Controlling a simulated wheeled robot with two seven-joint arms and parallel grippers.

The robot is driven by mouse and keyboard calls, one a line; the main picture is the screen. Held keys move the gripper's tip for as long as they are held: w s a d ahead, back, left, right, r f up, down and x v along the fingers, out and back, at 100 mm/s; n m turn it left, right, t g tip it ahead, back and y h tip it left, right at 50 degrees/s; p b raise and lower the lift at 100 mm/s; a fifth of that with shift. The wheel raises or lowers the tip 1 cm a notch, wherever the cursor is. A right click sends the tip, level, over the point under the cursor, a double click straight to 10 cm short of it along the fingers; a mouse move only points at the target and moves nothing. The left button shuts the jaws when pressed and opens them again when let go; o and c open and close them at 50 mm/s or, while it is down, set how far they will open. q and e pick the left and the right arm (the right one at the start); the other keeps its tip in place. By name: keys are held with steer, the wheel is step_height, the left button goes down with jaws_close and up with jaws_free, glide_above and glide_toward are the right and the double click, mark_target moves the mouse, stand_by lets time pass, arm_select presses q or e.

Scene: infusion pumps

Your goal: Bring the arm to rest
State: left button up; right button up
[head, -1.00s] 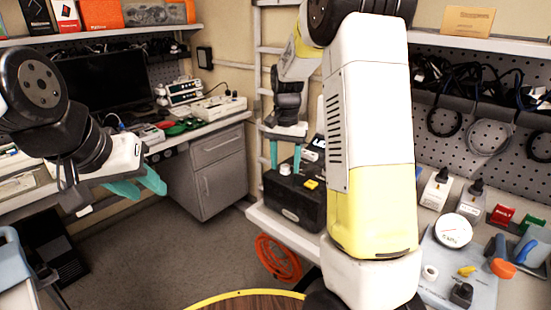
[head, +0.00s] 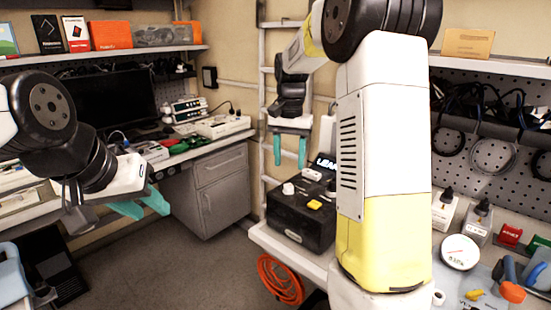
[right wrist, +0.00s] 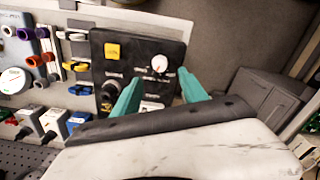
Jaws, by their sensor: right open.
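My right arm crosses the middle of the head view, and its gripper (head: 289,151) hangs with teal fingers pointing down, apart and empty. It is above and behind the black box (head: 300,218), which has a yellow label and knobs and stands on the right bench. In the right wrist view the open fingers (right wrist: 160,95) overlap the same black box (right wrist: 135,62), with nothing between them; I cannot tell the distance. My left gripper (head: 140,202) is at the left, in front of the desk, its teal fingers apart and empty.
A coiled orange hose (head: 280,279) hangs below the bench edge. A round gauge (head: 460,252) and small coloured parts lie on the right bench. A grey drawer cabinet (head: 220,190) and a monitor (head: 108,90) are at the back left. The floor between is clear.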

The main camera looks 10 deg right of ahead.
steer(key=shift+s+r, duration=0.3)
steer(key=shift+s, duration=0.05)
steer(key=s+a+r+n+t+y, duration=0.1)
steer(key=s+r+n+t, duration=0.1)
steer(key=s, duration=1)
steer(key=s+a+r+n+t+y, duration=0.1)
steer(key=s+n+t, duration=0.3)
steer(key=s, duration=0.7)
steer(key=shift+s+a+r+n, duration=0.3)
steer(key=shift+s+a+r, duration=0.1)
steer(key=shift+r, duration=0.2)
